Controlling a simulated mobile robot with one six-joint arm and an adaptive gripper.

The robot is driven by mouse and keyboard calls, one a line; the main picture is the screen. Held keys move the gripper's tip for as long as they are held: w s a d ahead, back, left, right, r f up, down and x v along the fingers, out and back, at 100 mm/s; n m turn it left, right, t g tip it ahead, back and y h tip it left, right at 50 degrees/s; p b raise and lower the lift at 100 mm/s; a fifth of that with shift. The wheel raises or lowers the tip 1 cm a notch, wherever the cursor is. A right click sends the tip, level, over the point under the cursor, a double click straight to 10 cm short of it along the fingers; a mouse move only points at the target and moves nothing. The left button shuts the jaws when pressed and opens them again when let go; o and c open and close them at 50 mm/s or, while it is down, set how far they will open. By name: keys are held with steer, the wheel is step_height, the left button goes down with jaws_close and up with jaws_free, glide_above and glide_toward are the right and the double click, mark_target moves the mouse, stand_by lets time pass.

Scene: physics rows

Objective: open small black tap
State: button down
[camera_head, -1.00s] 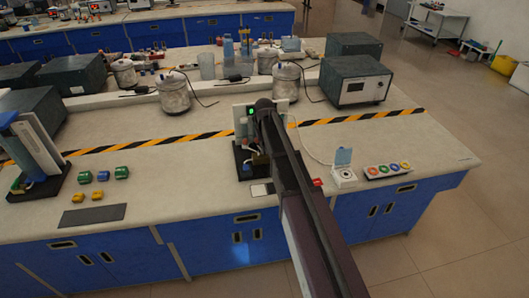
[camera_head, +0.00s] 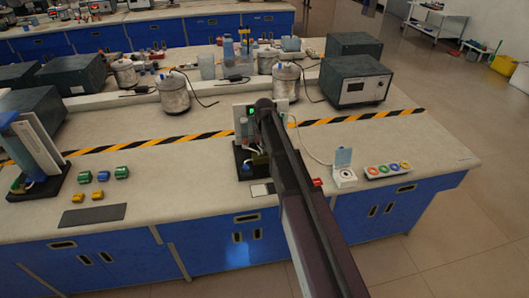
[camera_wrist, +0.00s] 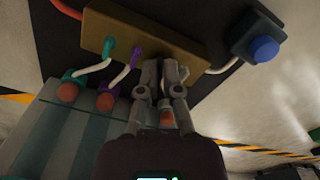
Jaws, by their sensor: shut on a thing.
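In the wrist view, a brass-coloured block (camera_wrist: 135,35) lies at the top, with a green fitting (camera_wrist: 109,46) and a purple fitting (camera_wrist: 135,55) on its near side. My gripper (camera_wrist: 165,72) has its fingers close together at the right part of this block's near edge. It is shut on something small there. I take this to be the small black tap, but the fingers hide it, and I cannot tell its handle's angle.
A dark box with a blue knob (camera_wrist: 263,49) sits right of the brass block. Tubes with reddish-brown ends (camera_wrist: 68,92) stand at the left. In the head view, a white device with a raised lid (camera_head: 344,177) and several coloured rings (camera_head: 388,169) lie right of my arm.

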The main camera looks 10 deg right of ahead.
steer(key=shift+n, duration=0.6)
steer(key=n, duration=0.4)
steer(key=shift+n, duration=1.5)
steer(key=n, duration=0.3)
steer(key=shift+n, duration=0.4)
steer(key=c, duration=1.1)
jaws_free()
steer(key=shift+c, duration=0.2)
steer(key=shift+r, duration=0.15)
